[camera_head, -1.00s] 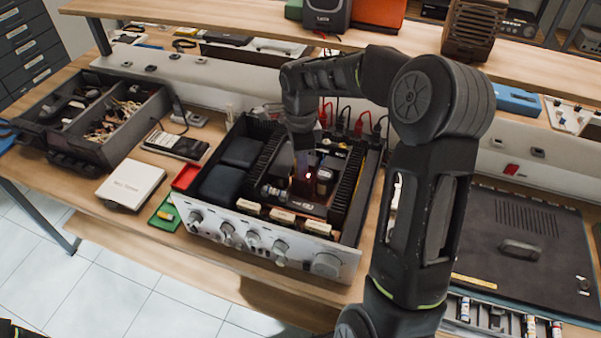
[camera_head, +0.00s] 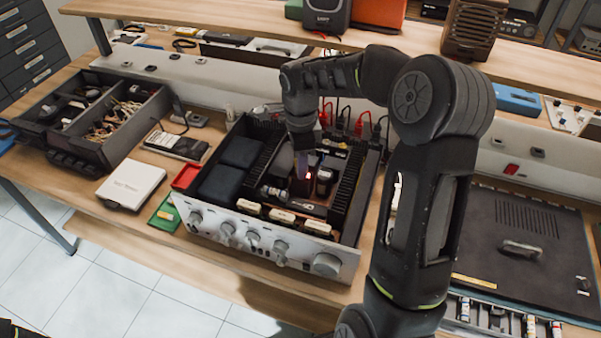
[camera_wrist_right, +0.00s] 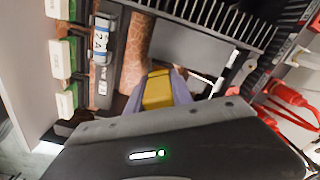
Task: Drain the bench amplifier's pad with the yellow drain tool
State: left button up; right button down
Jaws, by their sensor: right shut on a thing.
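The bench amplifier (camera_head: 262,247) lies with its top open on the wooden bench, its silver knobbed front toward me. My right gripper (camera_head: 303,166) reaches down into the right half of its chassis. In the right wrist view the right gripper (camera_wrist_right: 157,92) is shut on the yellow drain tool (camera_wrist_right: 158,89), whose yellow body shows between the fingers. The tool's tip is hidden, so I cannot tell whether it touches anything. A small red glow shows beside the fingers in the head view. I cannot make out the pad. My left gripper is out of view.
Black heatsink fins (camera_head: 348,196) and red cables (camera_head: 358,124) stand close to the right gripper; the cables also show in the wrist view (camera_wrist_right: 290,95). A divided parts bin (camera_head: 92,153), meter (camera_head: 176,145) and white box (camera_head: 131,184) lie left. A black case (camera_head: 525,240) lies right.

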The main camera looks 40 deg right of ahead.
dwell(0.5)
jog(key=shift+r+p, duration=2.55)
jog(key=shift+r, duration=1.5)
jog(key=shift+f, duration=0.1)
